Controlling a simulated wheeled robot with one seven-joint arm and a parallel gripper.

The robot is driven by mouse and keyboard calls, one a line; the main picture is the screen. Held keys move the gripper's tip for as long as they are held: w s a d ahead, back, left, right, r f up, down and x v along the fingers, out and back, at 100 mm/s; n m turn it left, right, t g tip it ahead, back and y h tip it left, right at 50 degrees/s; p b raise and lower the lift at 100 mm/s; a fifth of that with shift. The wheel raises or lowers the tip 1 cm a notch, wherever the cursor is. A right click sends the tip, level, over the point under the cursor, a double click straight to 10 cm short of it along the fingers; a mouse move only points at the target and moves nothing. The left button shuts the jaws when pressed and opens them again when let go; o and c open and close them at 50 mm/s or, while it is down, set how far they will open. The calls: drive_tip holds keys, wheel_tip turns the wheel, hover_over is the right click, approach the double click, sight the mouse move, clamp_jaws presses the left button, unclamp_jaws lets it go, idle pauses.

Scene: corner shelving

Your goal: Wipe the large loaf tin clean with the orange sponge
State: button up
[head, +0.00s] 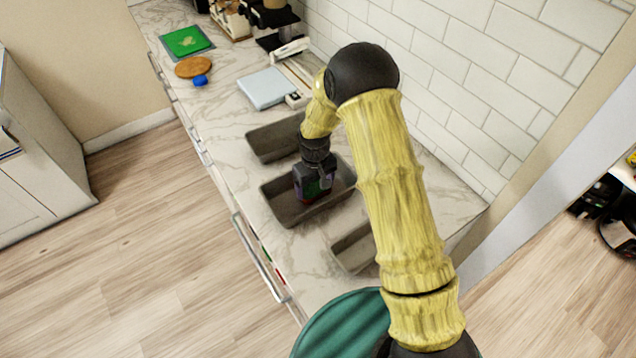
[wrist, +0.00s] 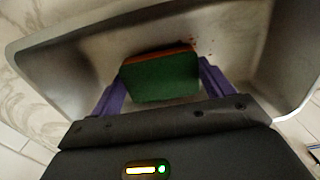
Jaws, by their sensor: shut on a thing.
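Several grey loaf tins stand in a row on the counter; the middle one (head: 283,214) looks the largest. My gripper (head: 313,190) points down into this middle tin. In the wrist view, its two purple fingers are shut on the sponge (wrist: 160,80), one on each side. The sponge shows a green face towards the camera and an orange layer along its far edge. It is inside the tin (wrist: 85,60), low near the floor; whether it touches the floor is hidden. Small dark reddish specks (wrist: 211,52) show on the tin's inner surface beyond the sponge.
Another tin (head: 268,143) stands behind, and a smaller one (head: 350,253) in front, partly hidden by my arm. Farther back are a pale blue flat item (head: 266,88), a round brown board (head: 194,67) and a blue object (head: 200,81). A tiled wall (head: 480,90) bounds the right.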

sight(306, 202)
drive_tip(key=shift+s+a+f, duration=0.1)
drive_tip(key=shift+s+a, duration=0.45)
drive_tip(key=shift+a, duration=0.3)
drive_tip(key=shift+s+a+r, duration=0.1)
drive_tip(key=shift+s+a, duration=0.4)
drive_tip(key=shift+a, duration=0.3)
drive_tip(key=shift+s+a+f, duration=0.1)
drive_tip(key=shift+s+a, duration=0.45)
drive_tip(key=shift+a, duration=0.3)
drive_tip(key=shift+s, duration=0.1)
drive_tip(key=shift+s+a, duration=0.15)
drive_tip(key=shift+s, duration=0.5)
drive_tip(key=shift+s+a+b, duration=0.15)
drive_tip(key=shift+s+b, duration=0.05)
drive_tip(key=shift+s, duration=0.5)
drive_tip(key=shift+s+a+b, duration=0.15)
drive_tip(key=shift+s+b, duration=0.05)
drive_tip(key=shift+s, duration=0.5)
drive_tip(key=shift+d, duration=0.1)
drive_tip(key=shift+w+d, duration=0.4)
drive_tip(key=shift+d, duration=0.4)
drive_tip(key=shift+w+d, duration=0.4)
drive_tip(key=shift+d, duration=0.4)
